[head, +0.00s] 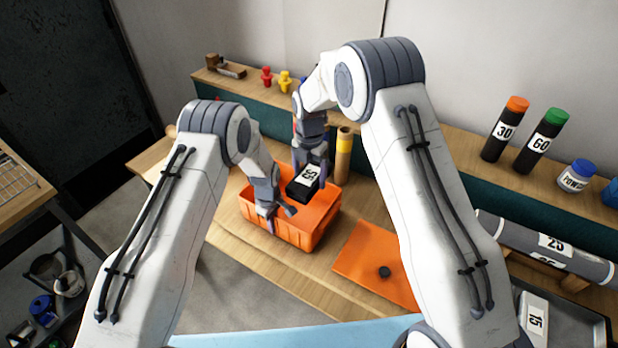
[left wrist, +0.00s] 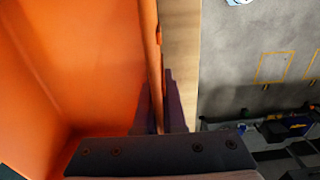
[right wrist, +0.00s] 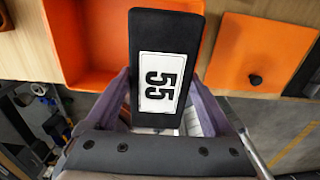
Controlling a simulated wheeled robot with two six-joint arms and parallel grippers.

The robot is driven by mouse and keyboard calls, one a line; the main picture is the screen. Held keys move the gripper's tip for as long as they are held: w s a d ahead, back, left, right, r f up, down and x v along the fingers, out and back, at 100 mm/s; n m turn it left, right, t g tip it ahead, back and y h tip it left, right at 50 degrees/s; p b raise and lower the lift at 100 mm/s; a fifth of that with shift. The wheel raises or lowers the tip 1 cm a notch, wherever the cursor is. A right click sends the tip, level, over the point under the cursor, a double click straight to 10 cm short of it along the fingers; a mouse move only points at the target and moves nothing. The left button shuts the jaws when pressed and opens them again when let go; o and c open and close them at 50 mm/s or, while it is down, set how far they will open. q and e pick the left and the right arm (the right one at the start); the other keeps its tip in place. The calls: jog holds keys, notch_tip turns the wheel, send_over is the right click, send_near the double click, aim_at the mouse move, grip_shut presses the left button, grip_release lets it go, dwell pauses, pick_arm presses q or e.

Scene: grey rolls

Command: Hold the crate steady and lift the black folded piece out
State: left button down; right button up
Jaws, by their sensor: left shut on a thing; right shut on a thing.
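The orange crate (head: 293,234) stands on the wooden bench near the middle of the head view. My left gripper (head: 271,214) is shut on its near left wall; in the left wrist view the fingers straddle the crate's rim (left wrist: 152,50). The black folded piece (head: 302,190), with a white "55" label, is between the fingers of my right gripper (head: 311,165), which is shut on it. In the right wrist view the black piece (right wrist: 167,25) overlaps the crate (right wrist: 84,35). Its exact height over the crate floor cannot be told.
An orange flat panel (head: 372,262) with a dark knob lies right of the crate. A tan tube (head: 344,155) stands behind it. Black tubes (head: 503,130) and a powder jar (head: 575,176) stand on the back shelf. A grey roll (head: 550,246) lies at right.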

pick_arm(q)
jog(key=c, duration=0.9)
grip_release()
notch_tip(320, 180, up, 12)
